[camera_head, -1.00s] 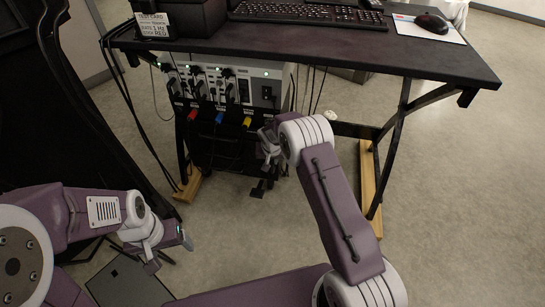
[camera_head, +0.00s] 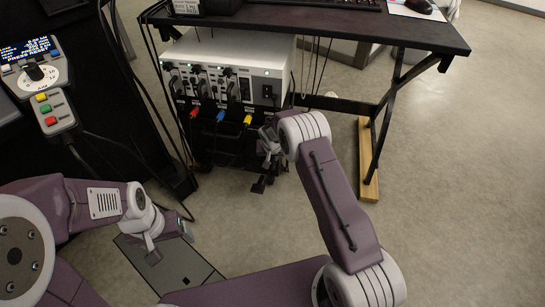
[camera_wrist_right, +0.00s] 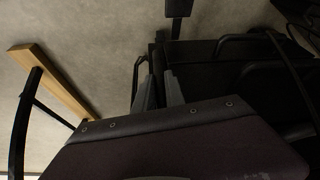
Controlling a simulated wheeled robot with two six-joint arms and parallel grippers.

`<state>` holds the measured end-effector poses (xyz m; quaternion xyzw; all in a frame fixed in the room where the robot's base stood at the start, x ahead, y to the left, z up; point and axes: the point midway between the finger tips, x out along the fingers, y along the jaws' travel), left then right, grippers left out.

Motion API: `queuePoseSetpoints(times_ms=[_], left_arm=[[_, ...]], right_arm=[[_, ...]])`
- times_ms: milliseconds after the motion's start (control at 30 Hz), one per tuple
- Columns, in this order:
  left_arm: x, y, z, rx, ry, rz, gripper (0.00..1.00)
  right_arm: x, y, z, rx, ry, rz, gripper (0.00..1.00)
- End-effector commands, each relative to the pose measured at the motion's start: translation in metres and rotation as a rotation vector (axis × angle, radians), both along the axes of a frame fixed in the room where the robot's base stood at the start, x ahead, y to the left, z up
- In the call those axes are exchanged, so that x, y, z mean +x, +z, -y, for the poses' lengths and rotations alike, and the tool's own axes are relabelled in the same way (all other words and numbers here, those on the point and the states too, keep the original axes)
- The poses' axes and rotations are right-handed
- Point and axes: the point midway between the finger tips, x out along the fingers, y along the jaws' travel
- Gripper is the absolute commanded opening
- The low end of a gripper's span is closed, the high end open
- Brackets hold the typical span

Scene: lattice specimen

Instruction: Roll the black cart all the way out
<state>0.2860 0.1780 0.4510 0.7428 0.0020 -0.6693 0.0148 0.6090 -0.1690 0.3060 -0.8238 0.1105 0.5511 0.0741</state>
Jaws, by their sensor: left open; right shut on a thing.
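The black cart (camera_head: 213,143) stands low at the desk's left part, carrying a silver box (camera_head: 235,58) with black plugs and red, blue and yellow connectors on its front. The box's top shows partly out from under the desk. My right gripper (camera_head: 268,148) is at the cart's front right side, shut on a part of it; the exact grip is hard to see. In the right wrist view the cart (camera_wrist_right: 235,82) fills the right side, and my right gripper's grey fingers (camera_wrist_right: 159,78) close on its dark edge. My left gripper (camera_head: 169,242) is open and empty, low at the left.
The black desk (camera_head: 350,30) stands over the cart, with a wooden foot (camera_head: 369,165) at right. A control panel (camera_head: 45,85) is at far left. Cables hang left of the cart. A dark floor plate (camera_head: 180,268) lies below my left gripper. Floor at right is clear.

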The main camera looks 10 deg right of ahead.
Motion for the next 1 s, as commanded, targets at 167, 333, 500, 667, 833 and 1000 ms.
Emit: queuePoseSetpoints(times_ms=[167, 333, 500, 667, 833, 1000], left_arm=[[0.000, 0.000, 0.000, 0.000, 0.000, 0.000, 0.76], [0.000, 0.000, 0.000, 0.000, 0.000, 0.000, 0.76], [0.000, 0.000, 0.000, 0.000, 0.000, 0.000, 0.76], [0.000, 0.000, 0.000, 0.000, 0.000, 0.000, 0.76], [0.000, 0.013, 0.000, 0.000, 0.000, 0.000, 0.76], [0.000, 0.039, 0.000, 0.000, 0.000, 0.000, 0.76]], right_arm=[[0.002, 0.002, -0.002, 0.002, 0.003, 0.008, 0.00], [0.002, 0.002, -0.002, 0.002, 0.003, 0.008, 0.00], [0.002, 0.001, -0.002, 0.002, 0.002, 0.006, 0.36], [0.001, 0.001, -0.001, 0.002, 0.001, 0.005, 0.36], [-0.003, 0.018, -0.002, 0.002, 0.001, 0.004, 0.36], [-0.018, 0.057, -0.007, 0.002, 0.002, 0.005, 0.36]])
